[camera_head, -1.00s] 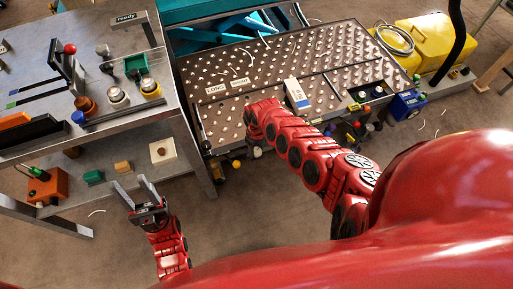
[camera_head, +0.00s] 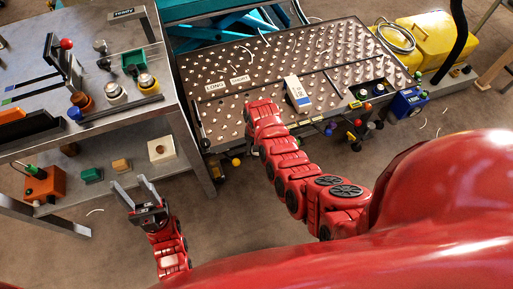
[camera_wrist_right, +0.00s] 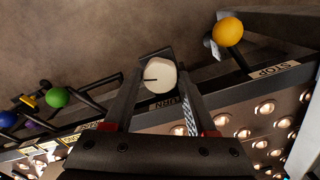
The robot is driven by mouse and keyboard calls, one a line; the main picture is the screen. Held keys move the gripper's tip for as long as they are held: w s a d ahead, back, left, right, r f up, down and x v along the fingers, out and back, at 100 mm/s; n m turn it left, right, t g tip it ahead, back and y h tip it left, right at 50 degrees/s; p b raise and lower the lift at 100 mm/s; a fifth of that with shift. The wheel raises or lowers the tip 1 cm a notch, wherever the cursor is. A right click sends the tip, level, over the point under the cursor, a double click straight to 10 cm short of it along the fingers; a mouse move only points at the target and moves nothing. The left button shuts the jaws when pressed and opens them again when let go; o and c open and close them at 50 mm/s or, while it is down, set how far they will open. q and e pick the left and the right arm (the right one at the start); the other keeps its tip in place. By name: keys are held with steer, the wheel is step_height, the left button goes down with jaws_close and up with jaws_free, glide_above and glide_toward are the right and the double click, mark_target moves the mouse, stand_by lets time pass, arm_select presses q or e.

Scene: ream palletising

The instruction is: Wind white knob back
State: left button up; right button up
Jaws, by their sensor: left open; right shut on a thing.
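The white knob (camera_wrist_right: 159,77) shows in the right wrist view, with a dark line on its face running from its middle to the left. My right gripper (camera_wrist_right: 158,66) is shut on the white knob, one finger on each side. A partly covered label ending in "URN" sits on the table edge behind it. In the head view the white knob and my right fingers are hidden behind my right arm. My left gripper (camera_head: 133,189) is open and empty, over the floor in front of the workbench.
A yellow knob (camera_wrist_right: 228,32) stands right of the white knob, near a STOP label (camera_wrist_right: 275,70). A green knob (camera_wrist_right: 58,97) is to the left. The studded table (camera_head: 300,60) carries a white pack (camera_head: 297,95). A grey workbench (camera_head: 150,125) stands at left.

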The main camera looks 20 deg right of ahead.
steer(key=shift+m+b, duration=0.3)
steer(key=shift+m, duration=0.9)
steer(key=o, duration=1.1)
step_height(320, 180, up, 17)
steer(key=p, duration=0.6)
steer(key=shift+r, duration=0.2)
